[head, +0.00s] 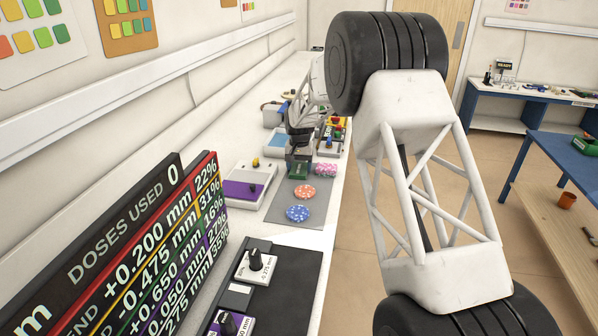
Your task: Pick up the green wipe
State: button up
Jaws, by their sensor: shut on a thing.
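The green wipe (299,172) shows as a small dark green patch at the far end of the grey mat (316,215). My gripper (299,163) points down over it and is shut on it. The fingers hide part of the wipe, and I cannot tell whether it is clear of the mat. A pink patterned piece (326,170) lies just right of the wipe. A red-orange patterned piece (304,191) and a blue patterned piece (298,213) lie nearer on the mat.
A purple-panelled box (249,184) stands left of the mat. Boxes with coloured knobs (331,136) stand behind it. A black panel with dials (256,262) and a slanted doses board (130,262) are in front. The bench drops off at its right edge.

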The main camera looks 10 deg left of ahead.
aim_at(299, 168)
jog(key=shift+c, duration=0.5)
jog(key=shift+r, duration=0.15)
jog(key=shift+r, duration=1.5)
jog(key=shift+s+d+r, duration=0.1)
jog(key=shift+s+r, duration=0.05)
jog(key=shift+s, duration=0.05)
jog(key=s+d, duration=0.2)
jog(key=s, duration=0.2)
jog(key=s+d+r, duration=0.1)
jog(key=s+d, duration=0.1)
jog(key=s, duration=0.3)
jog(key=s+d, duration=0.2)
jog(key=s, duration=0.3)
jog(key=shift+s+r, duration=0.1)
jog(key=shift+r, duration=0.1)
